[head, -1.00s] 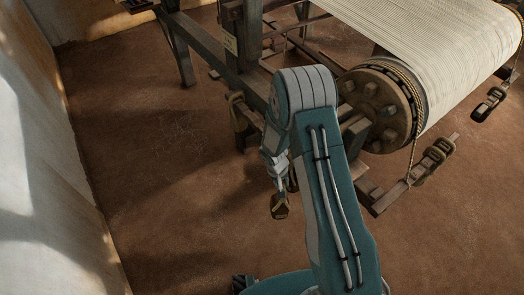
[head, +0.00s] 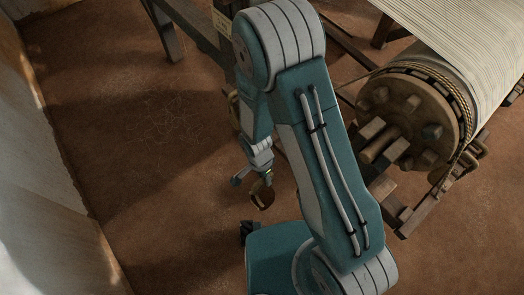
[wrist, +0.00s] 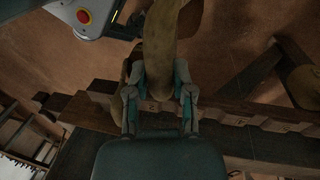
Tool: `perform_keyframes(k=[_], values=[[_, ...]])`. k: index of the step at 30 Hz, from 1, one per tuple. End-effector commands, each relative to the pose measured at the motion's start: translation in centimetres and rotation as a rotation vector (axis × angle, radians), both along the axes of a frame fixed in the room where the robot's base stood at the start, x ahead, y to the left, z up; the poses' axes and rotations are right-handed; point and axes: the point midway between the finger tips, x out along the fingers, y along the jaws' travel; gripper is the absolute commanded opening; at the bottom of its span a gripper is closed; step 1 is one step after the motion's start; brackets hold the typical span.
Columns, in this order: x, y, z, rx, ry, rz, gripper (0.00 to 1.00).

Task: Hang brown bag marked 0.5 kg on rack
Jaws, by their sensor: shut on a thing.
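My gripper (head: 256,172) is shut on a brown bag (head: 262,193), which hangs below it in the head view, clear of the floor. In the wrist view the fingers of my gripper (wrist: 160,100) close on either side of the bag's brown strap-like part (wrist: 160,45). No weight mark on this bag is readable. A dark wooden notched rail (wrist: 235,115), perhaps the rack, crosses the wrist view behind the fingers. I cannot tell whether the bag touches it.
The loom's wooden wheel (head: 415,115) and roll of pale cloth (head: 465,45) stand at the right. Another brown bag (head: 233,108) shows partly behind my arm. A pale wall (head: 40,200) bounds the left; the floor (head: 140,130) between is clear.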

Motion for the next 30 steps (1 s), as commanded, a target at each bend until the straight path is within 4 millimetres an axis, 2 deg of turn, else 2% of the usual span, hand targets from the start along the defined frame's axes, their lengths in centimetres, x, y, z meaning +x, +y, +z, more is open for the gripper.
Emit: perform_keyframes(k=[5,30], values=[[0.5,0.6,0.3,-0.001,-0.001,-0.057,0.00],[3.3,-3.8,-0.2,0.002,-0.001,-0.060,0.00]])
